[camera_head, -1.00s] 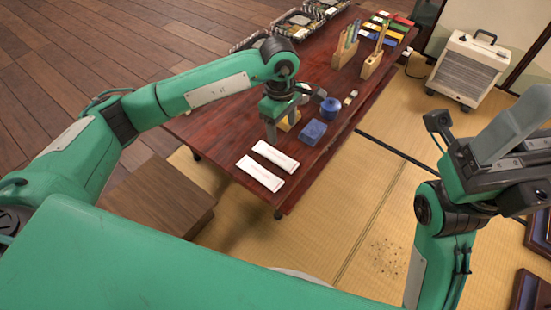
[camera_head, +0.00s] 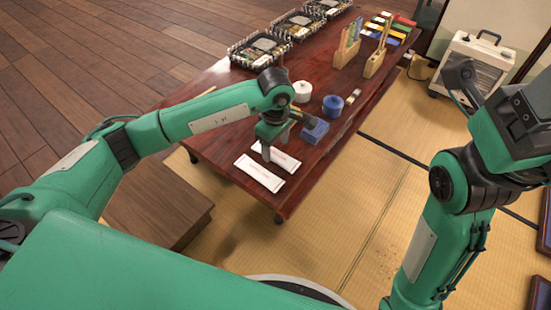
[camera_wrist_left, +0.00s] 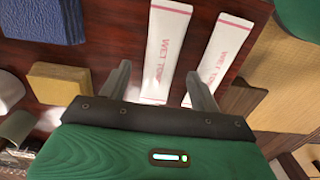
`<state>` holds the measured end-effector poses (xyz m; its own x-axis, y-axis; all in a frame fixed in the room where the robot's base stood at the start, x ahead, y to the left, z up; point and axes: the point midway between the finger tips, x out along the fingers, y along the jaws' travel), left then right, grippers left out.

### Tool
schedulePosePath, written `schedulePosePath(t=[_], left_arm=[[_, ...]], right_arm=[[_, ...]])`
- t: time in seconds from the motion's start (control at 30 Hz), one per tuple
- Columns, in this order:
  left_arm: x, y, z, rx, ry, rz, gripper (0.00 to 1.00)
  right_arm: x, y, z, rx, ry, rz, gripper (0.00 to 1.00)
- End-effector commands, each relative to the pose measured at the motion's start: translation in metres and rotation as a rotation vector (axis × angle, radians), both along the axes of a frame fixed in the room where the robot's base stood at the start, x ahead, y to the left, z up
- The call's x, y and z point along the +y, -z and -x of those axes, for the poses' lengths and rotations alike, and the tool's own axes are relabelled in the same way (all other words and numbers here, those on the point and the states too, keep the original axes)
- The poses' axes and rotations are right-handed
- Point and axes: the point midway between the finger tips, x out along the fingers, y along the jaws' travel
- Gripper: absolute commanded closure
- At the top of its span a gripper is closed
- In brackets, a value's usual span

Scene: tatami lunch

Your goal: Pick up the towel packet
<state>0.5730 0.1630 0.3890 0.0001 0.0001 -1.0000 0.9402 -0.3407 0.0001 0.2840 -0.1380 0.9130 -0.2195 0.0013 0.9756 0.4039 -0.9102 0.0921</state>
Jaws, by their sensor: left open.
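Two white towel packets with red lettering lie side by side near the front end of the dark red table. The nearer packet (camera_head: 258,174) is clear in the head view; the farther packet (camera_head: 284,160) is partly behind my left gripper (camera_head: 274,152). In the left wrist view my open left gripper (camera_wrist_left: 156,76) is empty. Its fingers reach toward the packets' near ends. One packet (camera_wrist_left: 165,48) shows between the fingertips; the other packet (camera_wrist_left: 221,52) lies to the right, its lower end beside the right finger. My right arm is at the right; its fingers are not discernible.
A blue box (camera_head: 315,132), a blue lidded pot (camera_head: 332,106), a white pot (camera_head: 302,92) and a yellow block (camera_wrist_left: 56,83) stand nearby. Wooden holders (camera_head: 348,52) and lunch trays (camera_head: 259,52) are farther back. A wooden step (camera_head: 158,203) is beside the table.

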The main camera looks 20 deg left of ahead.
Motion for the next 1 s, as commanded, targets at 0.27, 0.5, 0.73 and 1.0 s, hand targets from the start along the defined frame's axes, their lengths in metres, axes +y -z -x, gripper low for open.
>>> schedulePosePath(t=[0.27, 0.5, 0.73, 1.0], left_arm=[[0.000, 0.026, 0.001, 0.000, 0.001, 0.000, 0.36], [0.000, 0.025, 0.001, 0.000, 0.001, 0.000, 0.40], [0.000, 0.025, 0.001, 0.000, 0.001, 0.001, 0.84], [0.000, 0.024, 0.001, 0.000, 0.001, 0.001, 0.84]], right_arm=[[-0.003, -0.003, 0.004, -0.018, -0.008, -0.019, 0.26], [-0.003, -0.004, 0.004, -0.018, -0.009, -0.020, 0.26], [-0.003, -0.004, 0.004, -0.018, -0.009, -0.020, 0.26], [-0.003, -0.004, 0.004, -0.018, -0.008, -0.020, 0.26]])
